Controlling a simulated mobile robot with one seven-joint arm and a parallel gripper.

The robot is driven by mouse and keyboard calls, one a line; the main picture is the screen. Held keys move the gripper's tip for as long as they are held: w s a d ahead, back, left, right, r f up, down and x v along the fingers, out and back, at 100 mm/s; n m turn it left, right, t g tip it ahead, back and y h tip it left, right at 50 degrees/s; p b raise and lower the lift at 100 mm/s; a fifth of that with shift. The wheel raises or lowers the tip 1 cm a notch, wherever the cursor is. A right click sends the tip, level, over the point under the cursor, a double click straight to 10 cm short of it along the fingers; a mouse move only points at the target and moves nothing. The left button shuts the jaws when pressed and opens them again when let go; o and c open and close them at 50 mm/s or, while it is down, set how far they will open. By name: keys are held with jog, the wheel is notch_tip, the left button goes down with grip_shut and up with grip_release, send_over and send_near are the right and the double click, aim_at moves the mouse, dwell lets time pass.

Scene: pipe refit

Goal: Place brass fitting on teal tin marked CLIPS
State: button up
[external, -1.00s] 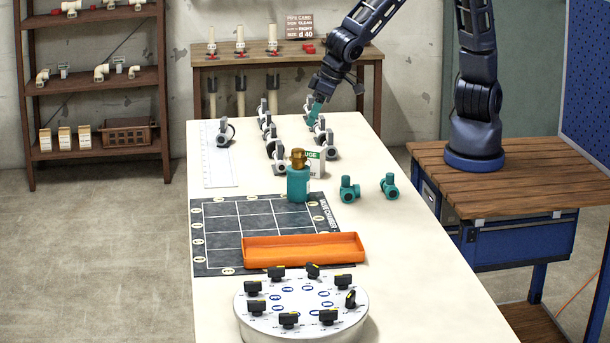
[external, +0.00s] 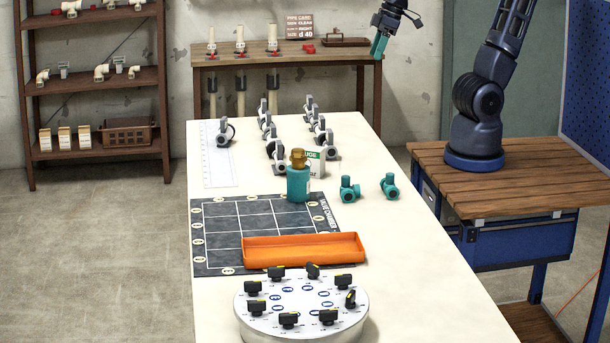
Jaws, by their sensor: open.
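The brass fitting (external: 298,158) sits upright on top of the teal tin (external: 298,185), touching it. The tin stands at the upper right part of the dark grid mat. Any marking on the tin is too small to read here. My gripper (external: 379,46) is high at the top of the view, above and beyond the table's far right corner, well apart from the fitting and the tin.
Several grey clamps (external: 277,150) stand at the table's far end near a ruler (external: 217,155). Two teal valves (external: 349,189) lie right of the tin. An orange tray (external: 303,250) and a round dial plate (external: 301,303) are nearer. The table's right side is clear.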

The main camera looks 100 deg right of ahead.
jog(key=s+r+n, duration=0.1)
jog(key=s+r, duration=0.1)
jog(key=s, duration=0.6)
jog(key=shift+s+d, duration=0.2)
jog(key=shift+s, duration=0.15)
